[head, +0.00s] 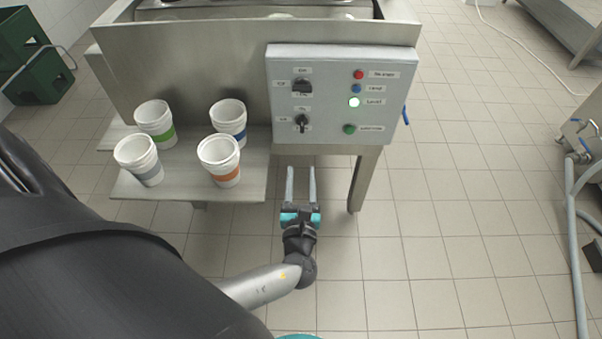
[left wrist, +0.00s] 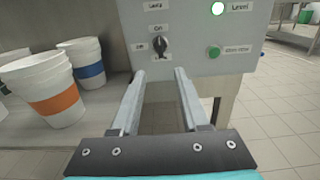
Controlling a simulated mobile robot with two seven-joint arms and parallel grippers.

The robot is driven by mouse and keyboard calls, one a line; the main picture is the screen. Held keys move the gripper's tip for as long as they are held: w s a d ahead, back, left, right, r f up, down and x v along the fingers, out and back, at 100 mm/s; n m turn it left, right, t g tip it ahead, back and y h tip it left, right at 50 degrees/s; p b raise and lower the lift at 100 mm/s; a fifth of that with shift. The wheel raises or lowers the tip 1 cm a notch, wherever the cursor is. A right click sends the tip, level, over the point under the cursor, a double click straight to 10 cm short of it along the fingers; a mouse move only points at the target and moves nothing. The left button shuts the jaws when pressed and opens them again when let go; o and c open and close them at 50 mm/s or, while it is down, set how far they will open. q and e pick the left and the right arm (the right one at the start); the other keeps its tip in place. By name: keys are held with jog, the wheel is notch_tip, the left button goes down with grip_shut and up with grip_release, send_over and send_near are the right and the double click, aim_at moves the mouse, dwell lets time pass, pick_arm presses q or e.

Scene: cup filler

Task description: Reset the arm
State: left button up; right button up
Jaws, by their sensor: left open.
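My left gripper (head: 301,187) is open and empty. It is in front of the machine, below the control panel (head: 336,100) and to the right of the cup shelf. In the left wrist view, its two fingers (left wrist: 160,84) point toward the lower part of the panel, near a black rotary knob (left wrist: 160,46) and a green button (left wrist: 214,52). I cannot tell whether the fingertips touch anything, but a gap to the panel seems to show in the head view. My right gripper is not in view.
Stacked white cups with orange (head: 220,160), blue (head: 229,118), green (head: 155,124) and grey (head: 138,160) bands stand on the metal shelf (head: 188,188). A table leg (head: 363,180) is right of my gripper. Pipes stand at far right. The tiled floor (head: 450,240) between is clear.

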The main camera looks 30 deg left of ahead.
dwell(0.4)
pick_arm(q)
jog(key=s+a+f+n+g+h, duration=0.1)
jog(key=s+f+n+g, duration=0.25)
jog(key=f, duration=0.25)
jog(key=s+a+f+n+g+h+p, duration=0.1)
jog(key=s+f+n+g, duration=0.1)
jog(key=s+f, duration=0.35)
jog(key=s+a+f+n+g+h, duration=0.1)
jog(key=s+f+n+g, duration=0.15)
jog(key=f, duration=0.55)
jog(key=s+d+f+n+g+h, duration=0.2)
jog(key=s+f+n, duration=0.3)
jog(key=s+n, duration=0.4)
jog(key=s+d+f+n+g+h+p, duration=0.1)
jog(key=s+f+n+h, duration=0.3)
jog(key=s+n, duration=0.5)
jog(key=shift+d+f+n+g, duration=0.5)
jog(key=shift+f+n+g, duration=0.3)
jog(key=shift+g, duration=0.1)
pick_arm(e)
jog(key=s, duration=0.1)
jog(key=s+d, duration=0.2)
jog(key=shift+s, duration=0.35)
